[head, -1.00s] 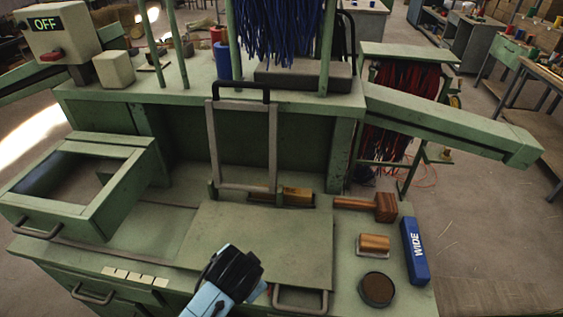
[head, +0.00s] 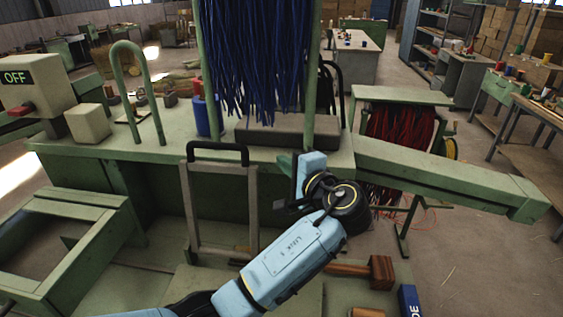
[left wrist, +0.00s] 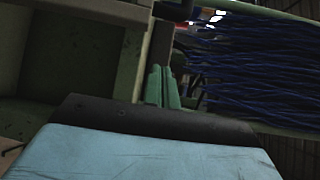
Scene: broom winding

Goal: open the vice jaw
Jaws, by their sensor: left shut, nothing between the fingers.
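A grey block (head: 285,135) lies on the raised green bench top, under a hanging bundle of blue bristles (head: 255,60). It may be the vice, but I cannot tell a jaw gap. A grey frame with a black handle (head: 217,152) stands in front of the bench. My left gripper (head: 286,163) is just in front of and below the block's right part, shut and empty. Its fingertips are small and partly hidden by the hand in the head view. The left wrist view shows the blue bristles (left wrist: 255,75) close by at the right. My right gripper is out of view.
A green beam (head: 450,180) runs off to the right, with red bristles (head: 397,135) behind it. A wooden mallet (head: 381,272) lies on the lower bench. A control box reading OFF (head: 35,90) is at far left.

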